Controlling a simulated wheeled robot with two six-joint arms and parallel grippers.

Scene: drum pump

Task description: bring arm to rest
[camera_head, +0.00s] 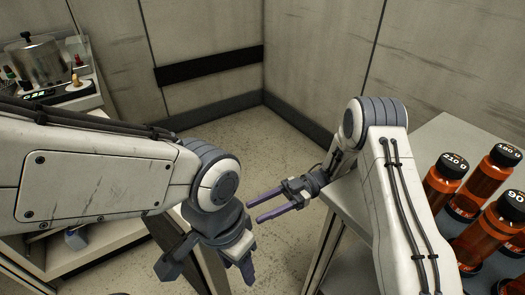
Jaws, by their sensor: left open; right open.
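My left arm comes in from the left. Its gripper (209,268) hangs at the lower middle, pointing down, with its fingers spread wide and nothing between them. My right arm comes up from the lower right and bends at its grey joint. Its gripper (254,209) points left, with two purple fingers apart and nothing between them. It is above and to the right of my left gripper in the picture, over the floor beside the right table. Neither gripper appears to touch anything.
A grey table (440,135) on the right bears several orange bottles with black caps, one marked 210 g (445,185). At the far left, a metal pot (37,62) stands with equipment on a white unit. Bare floor (240,130) lies between, with walls behind.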

